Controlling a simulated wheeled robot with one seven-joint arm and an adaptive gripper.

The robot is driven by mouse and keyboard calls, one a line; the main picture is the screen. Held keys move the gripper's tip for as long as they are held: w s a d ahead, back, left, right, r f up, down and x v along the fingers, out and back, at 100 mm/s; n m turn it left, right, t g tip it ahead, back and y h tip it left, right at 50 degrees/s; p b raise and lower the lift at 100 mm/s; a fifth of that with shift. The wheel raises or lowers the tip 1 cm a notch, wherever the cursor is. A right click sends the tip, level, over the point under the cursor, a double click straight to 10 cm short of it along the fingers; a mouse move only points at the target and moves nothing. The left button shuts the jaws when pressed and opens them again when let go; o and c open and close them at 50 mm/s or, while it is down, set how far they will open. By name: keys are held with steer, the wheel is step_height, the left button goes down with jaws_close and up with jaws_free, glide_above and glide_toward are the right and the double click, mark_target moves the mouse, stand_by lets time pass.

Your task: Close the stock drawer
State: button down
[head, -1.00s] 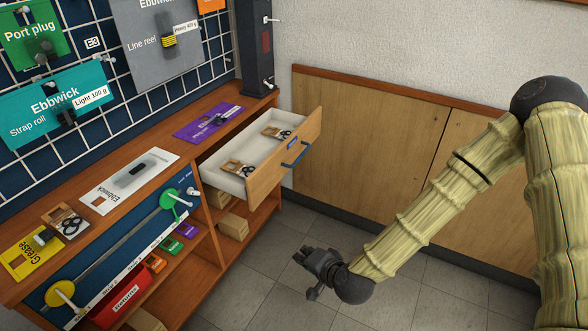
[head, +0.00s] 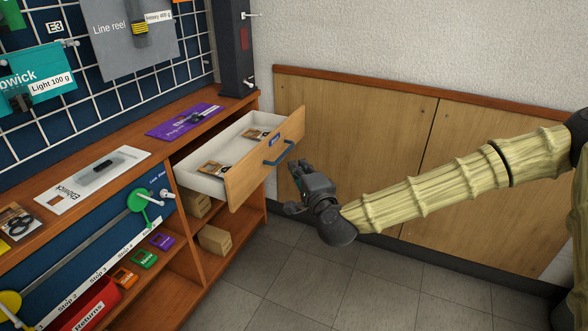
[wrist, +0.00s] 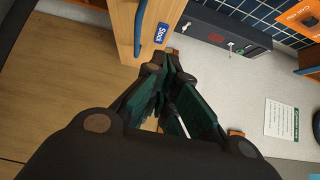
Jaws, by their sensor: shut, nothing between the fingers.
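The stock drawer (head: 262,163) stands pulled out from the wooden bench, with a wooden front, a white inside and a blue bar handle (head: 279,154). Small brown items lie inside it. My gripper (head: 297,182) is just to the right of the drawer front and a little below the handle, apart from it in the head view. In the wrist view the drawer front (wrist: 128,26) with its blue "Stock" label (wrist: 161,33) is beyond the fingertips (wrist: 166,62). The fingers are shut and hold nothing. Whether a fingertip touches the front cannot be told.
The bench top (head: 118,144) carries a purple package (head: 184,121) and a white package (head: 93,180). Open shelves below hold cardboard boxes (head: 214,239) and a red returns bin (head: 85,309). Wooden wall panels (head: 350,150) stand behind my arm. The tiled floor (head: 330,285) is clear.

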steer(key=b, duration=0.2)
glide_toward(271, 141)
steer(key=w+d, duration=0.2)
steer(key=w, duration=0.1)
steer(key=shift+w+a+f+b, duration=0.1)
steer(key=shift+w+a+b, duration=0.25)
steer(key=shift+a, duration=0.4)
steer(key=shift+w+a+b, duration=0.15)
steer(key=shift+w+a, duration=0.3)
steer(key=shift+a, duration=0.35)
steer(key=shift+w+a, duration=0.1)
